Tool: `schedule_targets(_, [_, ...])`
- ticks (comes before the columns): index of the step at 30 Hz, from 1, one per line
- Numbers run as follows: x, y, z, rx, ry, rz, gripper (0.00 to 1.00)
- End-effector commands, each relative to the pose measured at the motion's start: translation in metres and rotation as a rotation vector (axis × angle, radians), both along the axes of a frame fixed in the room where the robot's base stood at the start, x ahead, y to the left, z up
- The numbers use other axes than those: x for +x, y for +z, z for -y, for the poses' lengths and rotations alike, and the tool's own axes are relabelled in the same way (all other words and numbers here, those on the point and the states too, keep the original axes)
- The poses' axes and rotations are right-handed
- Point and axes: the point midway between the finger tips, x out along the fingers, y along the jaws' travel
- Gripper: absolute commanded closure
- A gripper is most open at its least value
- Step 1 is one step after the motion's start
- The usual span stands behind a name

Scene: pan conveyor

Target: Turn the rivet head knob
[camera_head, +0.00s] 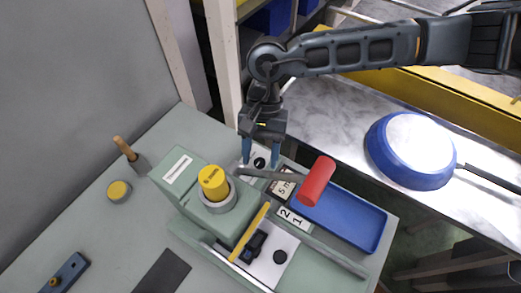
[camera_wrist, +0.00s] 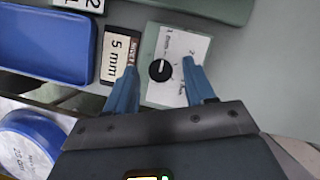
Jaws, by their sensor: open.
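The small black knob (camera_wrist: 159,70) sits on a white dial panel with markings around it, on a grey-green box. It also shows in the head view (camera_head: 259,162). A white pointer line is visible on the knob. My gripper (camera_wrist: 160,66) is open and points down at the panel. Its two blue fingers appear on either side of the knob, apart from it in the picture. I cannot tell how high the fingertips are above the panel. A sign reading "5 mm" (camera_wrist: 121,53) stands beside the box.
A lever with a red handle (camera_head: 316,181) reaches close by my gripper. A blue tray (camera_head: 345,218) lies to the right. The machine carries a yellow cap (camera_head: 213,183) and another black knob (camera_head: 280,256). A blue pan (camera_head: 410,150) rests on the marbled surface.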

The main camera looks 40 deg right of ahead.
Motion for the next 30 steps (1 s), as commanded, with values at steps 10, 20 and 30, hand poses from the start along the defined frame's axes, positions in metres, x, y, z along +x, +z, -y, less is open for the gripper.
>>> schedule_targets(10, [0.0002, 0.0001, 0.0000, 0.001, 0.000, 0.001, 0.61])
schedule_targets(20, [0.0002, 0.0003, 0.0000, 0.001, 0.000, 0.001, 0.93])
schedule_targets(30, [0.0000, -0.0006, 0.0005, 0.000, -0.024, 0.001, 1.00])
